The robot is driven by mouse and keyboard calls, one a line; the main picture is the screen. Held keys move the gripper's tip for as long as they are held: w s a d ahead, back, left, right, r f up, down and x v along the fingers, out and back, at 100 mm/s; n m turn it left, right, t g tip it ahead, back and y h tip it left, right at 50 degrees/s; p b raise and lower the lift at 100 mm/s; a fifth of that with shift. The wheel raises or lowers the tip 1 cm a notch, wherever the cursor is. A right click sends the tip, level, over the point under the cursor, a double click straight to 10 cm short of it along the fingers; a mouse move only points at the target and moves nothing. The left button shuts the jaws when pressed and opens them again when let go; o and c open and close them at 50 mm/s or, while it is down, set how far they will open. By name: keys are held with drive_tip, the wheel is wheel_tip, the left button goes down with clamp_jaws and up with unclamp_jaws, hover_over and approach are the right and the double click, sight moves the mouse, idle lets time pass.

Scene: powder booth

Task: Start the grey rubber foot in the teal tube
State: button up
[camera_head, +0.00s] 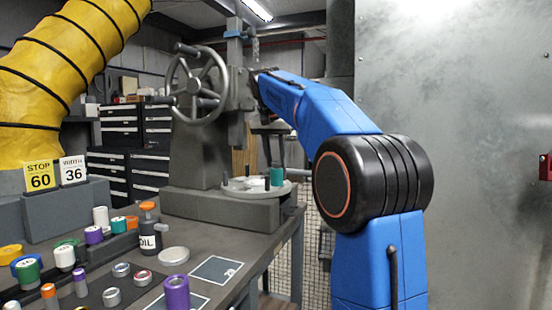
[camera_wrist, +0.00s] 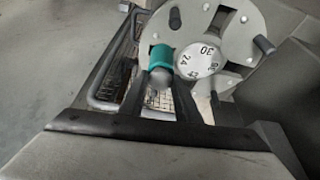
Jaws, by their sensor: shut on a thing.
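The teal tube (camera_head: 277,176) stands upright on a round grey plate (camera_head: 243,187) of the machine. In the wrist view the teal tube (camera_wrist: 161,58) lies just beyond my fingertips. My gripper (camera_wrist: 160,80) is shut on a small grey piece, which looks like the grey rubber foot (camera_wrist: 160,76), at the tube's near end. The foot and tube overlap in the wrist view; I cannot tell whether they touch or whether the foot is inside. In the head view my gripper (camera_head: 275,152) is above the tube, and the foot cannot be made out.
The round plate carries a numbered white dial (camera_wrist: 200,62) and dark knobs beside the tube. A large handwheel (camera_head: 200,88) stands to the left. The bench (camera_head: 205,238) holds an oil bottle (camera_head: 148,235), a purple cylinder (camera_head: 177,292) and several coloured rolls.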

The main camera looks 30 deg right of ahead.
drive_tip(key=o, duration=1.1)
drive_tip(key=v, duration=1.7)
drive_tip(key=shift+r, duration=0.15)
drive_tip(key=shift+s, duration=0.1)
drive_tip(key=s+a+f+n+y, duration=0.1)
drive_tip(key=s+a+f+n, duration=0.2)
drive_tip(key=s+f, duration=0.8)
drive_tip(key=s+a+f+n+t+y, duration=0.1)
drive_tip(key=s+a+f+n, duration=0.2)
drive_tip(key=s+f, duration=0.9)
drive_tip(key=s+a+f+n+y, duration=0.1)
drive_tip(key=s+a+f+n, duration=0.2)
drive_tip(key=f, duration=2.5)
drive_tip(key=s+a, duration=0.4)
drive_tip(key=s, duration=0.4)
drive_tip(key=shift+s+f+t, duration=0.25)
drive_tip(key=shift+s+t, duration=0.15)
